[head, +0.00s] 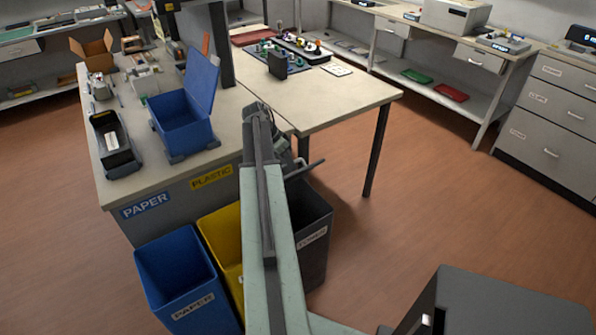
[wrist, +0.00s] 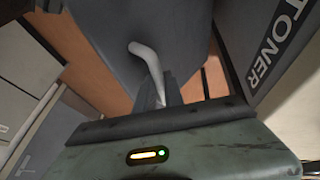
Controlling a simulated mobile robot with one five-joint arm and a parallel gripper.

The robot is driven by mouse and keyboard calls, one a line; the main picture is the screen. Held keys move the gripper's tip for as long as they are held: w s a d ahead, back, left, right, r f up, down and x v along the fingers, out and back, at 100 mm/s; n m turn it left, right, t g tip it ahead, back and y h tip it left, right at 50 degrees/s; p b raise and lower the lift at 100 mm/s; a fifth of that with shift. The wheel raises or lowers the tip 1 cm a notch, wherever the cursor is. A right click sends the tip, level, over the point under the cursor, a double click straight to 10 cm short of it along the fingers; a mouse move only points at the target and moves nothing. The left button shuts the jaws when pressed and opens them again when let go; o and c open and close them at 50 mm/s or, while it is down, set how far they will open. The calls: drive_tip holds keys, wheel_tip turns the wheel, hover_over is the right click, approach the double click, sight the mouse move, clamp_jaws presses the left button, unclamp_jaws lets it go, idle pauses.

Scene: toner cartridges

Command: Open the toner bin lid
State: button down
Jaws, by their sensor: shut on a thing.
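The toner bin (head: 314,262) is the dark grey bin right of the yellow bin in the head view, partly behind my arm. Its white label reads TONER, and the lettering (wrist: 276,45) is large at the right of the wrist view. My gripper (wrist: 170,92) is shut on a pale bent handle (wrist: 149,62), which rises from between the jaws in front of a grey panel (wrist: 135,22). In the head view a thin grey bar (head: 306,170) shows above the bin beside my gripper (head: 284,152). My arm hides much of the lid; I cannot tell its angle.
A blue bin (head: 180,275) and a yellow bin (head: 222,240) stand left of the toner bin. The floor (head: 430,190) to the right is clear.

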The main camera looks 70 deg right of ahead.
drive_tip(key=w+d+r+p, duration=0.1)
drive_tip(key=w+d, duration=0.4)
drive_tip(key=w, duration=0.3)
drive_tip(key=shift+w+d+r, duration=0.35)
drive_tip(key=shift+p, duration=0.3)
drive_tip(key=c, duration=1.5)
unclamp_jaws()
drive_tip(key=shift+d, duration=0.1)
drive_tip(key=shift+o, duration=0.2)
